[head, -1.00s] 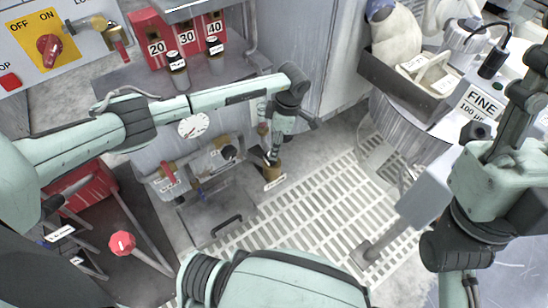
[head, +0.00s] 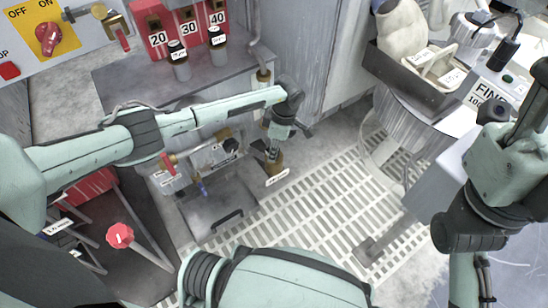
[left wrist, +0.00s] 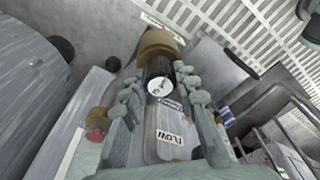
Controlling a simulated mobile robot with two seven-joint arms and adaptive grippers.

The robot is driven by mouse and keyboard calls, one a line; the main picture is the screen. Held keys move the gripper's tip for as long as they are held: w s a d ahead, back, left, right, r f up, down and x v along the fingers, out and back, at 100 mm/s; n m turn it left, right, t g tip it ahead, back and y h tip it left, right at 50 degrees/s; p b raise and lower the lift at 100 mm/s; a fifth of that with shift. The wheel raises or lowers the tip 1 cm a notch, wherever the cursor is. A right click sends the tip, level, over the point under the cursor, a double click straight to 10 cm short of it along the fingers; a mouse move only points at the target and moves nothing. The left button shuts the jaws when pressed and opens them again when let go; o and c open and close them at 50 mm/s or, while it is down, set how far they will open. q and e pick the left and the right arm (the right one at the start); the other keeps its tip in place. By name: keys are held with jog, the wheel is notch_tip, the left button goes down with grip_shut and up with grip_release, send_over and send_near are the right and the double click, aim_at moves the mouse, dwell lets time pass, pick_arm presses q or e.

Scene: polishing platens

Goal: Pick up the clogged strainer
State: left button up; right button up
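The strainer appears to be the dark cylinder with a pale labelled end (left wrist: 160,86) in the left wrist view. It sits in or against a brass-coloured round part (left wrist: 158,45). That brass part also shows in the head view (head: 273,168), low beside the pipework and above the floor grating, with a white tag at its foot. My left gripper (head: 271,153) points down just above it. In the left wrist view its fingers (left wrist: 160,92) stand apart on both sides of the dark cylinder, with narrow gaps. My right arm is at the right edge; its fingertips are not visible.
Pipework with a red-handled valve (head: 169,162) lies just left of the left gripper. A FLOW label (left wrist: 170,138) shows near the fingers. A red octagonal knob (head: 120,235) stands lower left. A grey tray (head: 420,82) sits at upper right. The floor grating (head: 320,205) is open.

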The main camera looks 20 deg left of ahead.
pick_arm(q)
grip_shut()
